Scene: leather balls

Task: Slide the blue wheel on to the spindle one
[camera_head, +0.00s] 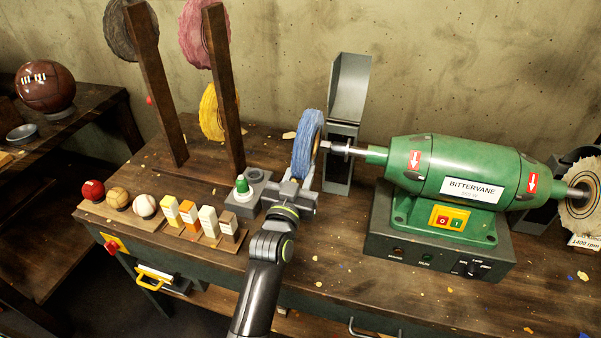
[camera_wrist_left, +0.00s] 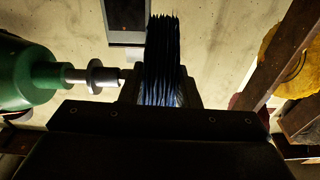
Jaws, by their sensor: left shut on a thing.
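The blue wheel (camera_head: 307,143) is upright and edge-on in the head view, just left of the green machine's left spindle (camera_head: 343,149). My left gripper (camera_head: 298,190) is shut on the wheel's lower rim. In the left wrist view the blue wheel (camera_wrist_left: 164,62) stands between the fingers, and the spindle (camera_wrist_left: 98,77) with its flange points at it from the left. The spindle's tip lies close to the wheel's face. I cannot tell whether it touches or enters the wheel's hole. My right gripper is in neither view.
The green machine (camera_head: 450,172) fills the bench's right side, with a white wheel (camera_head: 581,190) on its far spindle. A grey guard (camera_head: 347,95) stands behind the left spindle. A wooden rack (camera_head: 226,95) holds other wheels. Balls and colored bars (camera_head: 188,212) line the bench's front left.

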